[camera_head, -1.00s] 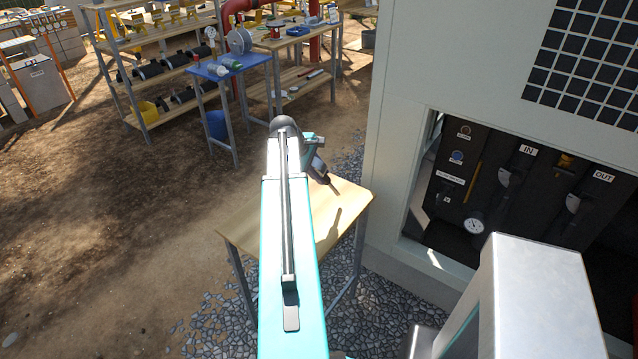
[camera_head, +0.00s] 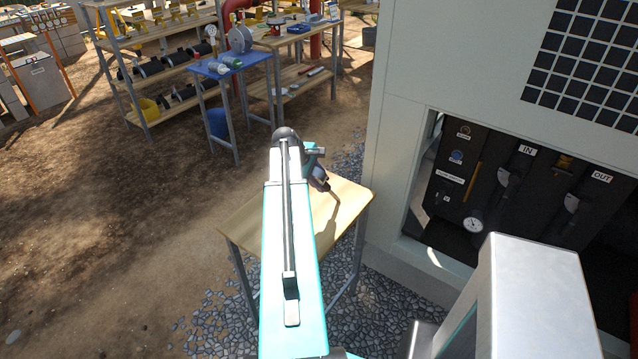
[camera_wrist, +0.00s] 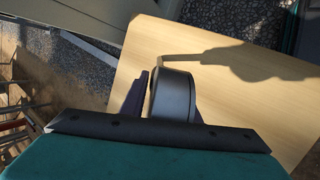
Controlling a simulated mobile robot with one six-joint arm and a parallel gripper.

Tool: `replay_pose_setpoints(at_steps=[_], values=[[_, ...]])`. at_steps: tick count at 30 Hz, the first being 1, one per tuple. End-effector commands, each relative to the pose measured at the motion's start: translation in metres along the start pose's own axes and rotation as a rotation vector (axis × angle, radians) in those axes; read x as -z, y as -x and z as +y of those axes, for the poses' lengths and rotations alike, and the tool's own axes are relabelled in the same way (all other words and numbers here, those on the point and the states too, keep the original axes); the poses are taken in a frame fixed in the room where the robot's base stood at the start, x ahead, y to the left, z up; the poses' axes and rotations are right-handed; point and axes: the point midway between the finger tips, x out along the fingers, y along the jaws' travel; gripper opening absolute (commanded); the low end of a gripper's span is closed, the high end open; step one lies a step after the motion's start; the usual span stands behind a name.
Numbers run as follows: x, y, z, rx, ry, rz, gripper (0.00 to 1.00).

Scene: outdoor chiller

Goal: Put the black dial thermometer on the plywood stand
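The plywood stand (camera_head: 265,230) is a small table with a pale wooden top and grey legs, beside the chiller. My gripper (camera_head: 321,182) is above its top in the head view. In the wrist view, my gripper (camera_wrist: 165,105) is shut on a dark round-bodied thing, which looks like the black dial thermometer (camera_wrist: 174,92). Its dial face is turned out of sight. The stand's top (camera_wrist: 250,100) lies behind it, with the shadow of my arm and the held thing across it. I cannot see any contact between the thermometer and the top.
The chiller (camera_head: 400,130) stands close on the right, with a dark open panel bay. A white-faced gauge (camera_head: 473,224) sits in that bay. A blue-topped table (camera_head: 225,67) and loaded shelves (camera_head: 160,85) stand farther back. The left part of the stand's top is bare.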

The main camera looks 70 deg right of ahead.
Motion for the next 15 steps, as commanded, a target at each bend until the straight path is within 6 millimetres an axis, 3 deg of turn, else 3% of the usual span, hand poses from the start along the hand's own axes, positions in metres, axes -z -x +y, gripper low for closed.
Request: replay_pose_setpoints(at_steps=[2,15], values=[[-0.0001,0.0002,0.0002,0.000,0.000,0.000,0.43],[-0.0012,0.0039,0.0021,0.000,0.000,0.000,0.43]])
